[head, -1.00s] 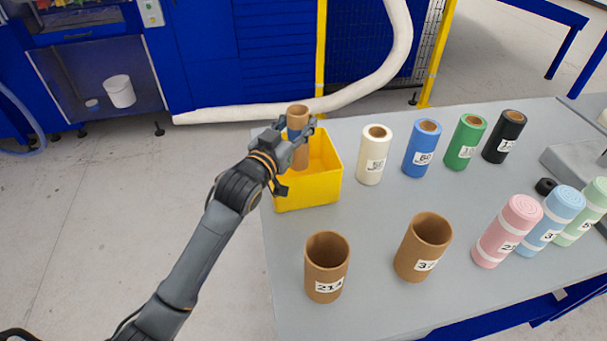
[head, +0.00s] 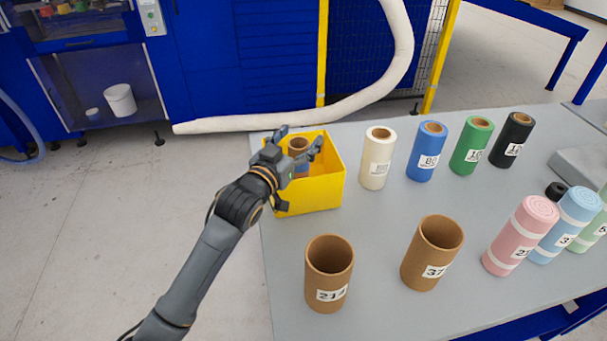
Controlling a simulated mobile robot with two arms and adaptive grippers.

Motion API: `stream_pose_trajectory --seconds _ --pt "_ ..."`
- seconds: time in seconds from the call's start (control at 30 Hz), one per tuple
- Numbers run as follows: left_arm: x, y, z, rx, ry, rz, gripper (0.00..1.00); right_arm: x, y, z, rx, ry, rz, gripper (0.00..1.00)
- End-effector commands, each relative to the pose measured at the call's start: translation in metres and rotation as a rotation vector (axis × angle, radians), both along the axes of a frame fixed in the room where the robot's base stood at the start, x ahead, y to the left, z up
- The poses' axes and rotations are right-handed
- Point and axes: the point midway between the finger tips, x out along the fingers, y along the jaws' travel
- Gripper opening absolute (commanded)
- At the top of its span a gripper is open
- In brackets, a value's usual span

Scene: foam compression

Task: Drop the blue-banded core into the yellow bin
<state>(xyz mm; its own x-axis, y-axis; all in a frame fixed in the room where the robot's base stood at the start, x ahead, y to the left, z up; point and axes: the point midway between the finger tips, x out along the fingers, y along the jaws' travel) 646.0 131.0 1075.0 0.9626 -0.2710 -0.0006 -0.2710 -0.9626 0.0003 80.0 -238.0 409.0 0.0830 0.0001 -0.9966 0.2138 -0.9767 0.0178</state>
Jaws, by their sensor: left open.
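The blue-banded core (head: 299,147) is a thin brown tube that stands roughly upright inside the yellow bin (head: 322,192), with its top showing near the rim. Its lower part is hidden by the bin's front wall. The bin sits at the table's far left corner. My left gripper (head: 299,148) is open at the bin's left rim, with its fingers spread on either side of the core's top. I cannot tell whether a finger touches the core. My right gripper is not in view.
Two wide brown cores (head: 329,274) (head: 432,252) stand at the table's front. White (head: 376,160), blue (head: 427,153), green (head: 472,147) and black (head: 512,141) rolls line the back. Pink (head: 520,237) and light blue (head: 567,226) rolls stand at right. The table's middle is clear.

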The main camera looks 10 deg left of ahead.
Motion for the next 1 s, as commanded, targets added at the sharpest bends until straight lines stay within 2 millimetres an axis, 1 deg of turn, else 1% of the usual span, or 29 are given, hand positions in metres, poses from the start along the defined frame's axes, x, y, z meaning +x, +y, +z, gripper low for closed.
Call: stream_pose_trajectory --seconds 0.17,0.27,0.37,0.6,0.7,0.83,1.0 --pt "-0.003 0.001 -0.001 0.0 0.001 0.0 0.7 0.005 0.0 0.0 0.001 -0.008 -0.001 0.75" --pt "-0.013 0.004 -0.001 0.001 0.002 0.001 0.7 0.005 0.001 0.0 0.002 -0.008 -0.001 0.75" --pt "-0.03 0.009 -0.002 0.002 0.003 0.0 0.7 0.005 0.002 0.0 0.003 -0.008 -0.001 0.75" --pt "-0.081 0.023 -0.002 0.001 0.003 0.0 0.7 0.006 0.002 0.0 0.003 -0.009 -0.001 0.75" --pt "-0.097 0.027 -0.001 0.002 0.003 0.0 0.7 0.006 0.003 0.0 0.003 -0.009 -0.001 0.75" --pt "-0.11 0.031 -0.001 0.0 0.001 0.0 0.7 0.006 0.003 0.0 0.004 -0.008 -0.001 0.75" --pt "-0.116 0.033 0.0 0.0 0.0 0.0 0.7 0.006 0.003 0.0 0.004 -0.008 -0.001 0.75"
